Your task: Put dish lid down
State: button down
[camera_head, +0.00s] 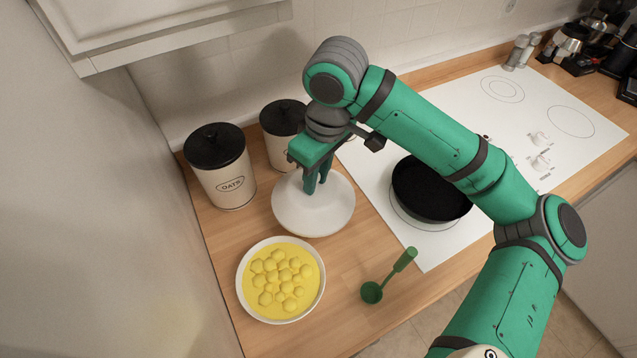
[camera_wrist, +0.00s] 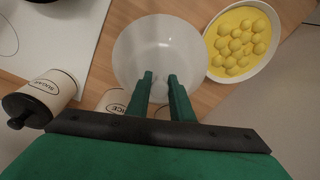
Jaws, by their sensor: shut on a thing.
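The dish lid (camera_head: 310,219) is a round, pale, translucent dome. My gripper (camera_head: 317,185) points down and is shut on the top of the lid. The lid's handle is hidden between the fingers. In the wrist view the lid (camera_wrist: 158,45) fills the space beyond my fingertips (camera_wrist: 158,82). It is above the wooden counter, between the canisters and the dish; I cannot tell whether its rim touches the counter. The white dish (camera_head: 245,300) stands uncovered in front of the lid, holding yellow food with several round lumps.
An oats canister (camera_head: 225,180) and another black-lidded canister (camera_head: 281,128) stand behind the lid. A black pan (camera_head: 430,190) sits on the white cooktop (camera_head: 500,125) at the right. A green ladle (camera_head: 388,276) lies on the counter (camera_head: 345,300). Bare counter lies around the ladle.

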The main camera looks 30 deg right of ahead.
aim_at(318, 184)
jog(key=w+f, duration=0.1)
jog(key=w+d+f, duration=0.1)
jog(key=f, duration=0.1)
jog(key=d+f, duration=0.1)
jog(key=shift+w+d+f, duration=0.15)
jog(key=shift+w+d, duration=0.05)
jog(key=shift+w, duration=0.2)
jog(key=f, duration=0.3)
jog(key=shift+w+d, duration=0.15)
jog(key=shift+w, duration=0.05)
jog(key=shift+w+f, duration=0.1)
jog(key=shift+f, duration=0.2)
jog(key=shift+w+f, duration=0.1)
jog(key=c, duration=1.6)
grip_release()
jog(key=shift+o, duration=0.2)
jog(key=r, duration=0.4)
jog(key=s+r, duration=0.1)
jog(key=r, duration=0.7)
jog(key=shift+s+d, duration=0.3)
jog(key=shift+d, duration=0.05)
